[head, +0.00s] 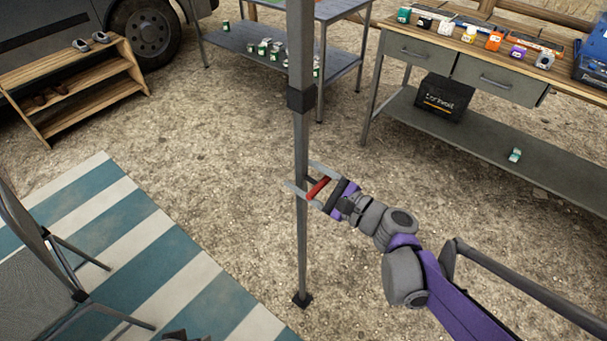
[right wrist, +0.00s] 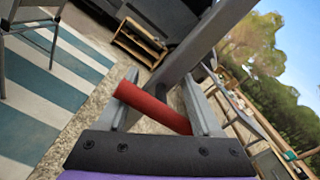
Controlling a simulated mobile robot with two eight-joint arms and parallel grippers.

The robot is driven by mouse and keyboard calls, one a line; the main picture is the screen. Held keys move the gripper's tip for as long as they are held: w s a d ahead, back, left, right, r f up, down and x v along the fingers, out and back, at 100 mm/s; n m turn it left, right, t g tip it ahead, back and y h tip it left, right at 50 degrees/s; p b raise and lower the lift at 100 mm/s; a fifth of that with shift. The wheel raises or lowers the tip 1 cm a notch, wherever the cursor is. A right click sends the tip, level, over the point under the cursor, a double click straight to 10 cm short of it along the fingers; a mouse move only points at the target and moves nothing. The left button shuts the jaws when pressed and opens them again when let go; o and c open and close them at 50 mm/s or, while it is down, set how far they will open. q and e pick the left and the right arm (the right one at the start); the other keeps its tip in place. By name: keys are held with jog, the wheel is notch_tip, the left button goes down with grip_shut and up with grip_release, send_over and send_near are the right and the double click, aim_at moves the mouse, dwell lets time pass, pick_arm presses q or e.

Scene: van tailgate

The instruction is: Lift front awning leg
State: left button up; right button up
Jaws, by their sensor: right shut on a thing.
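The front awning leg (head: 303,235) is an upright grey pole in the middle of the head view. It has a black collar (head: 301,99) above and a small black foot (head: 302,300) at its lower end, by the mat's edge; whether the foot touches the ground is hard to tell.
A striped mat (head: 90,222) and a folding chair (head: 35,265) are on the left. A wooden shoe rack (head: 75,82) stands by the vehicle. A grey workbench (head: 425,62) with drawers is at the right, a low table (head: 345,67) behind the leg. Gravel around the foot is clear.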

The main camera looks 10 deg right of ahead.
jog(key=shift+r, duration=0.15)
grip_shut()
notch_tip(320, 180, up, 12)
jog(key=p, duration=1)
jog(key=shift+r, duration=0.25)
jog(key=shift+w, duration=0.15)
jog(key=o, duration=1.3)
grip_release()
jog(key=shift+d, duration=0.1)
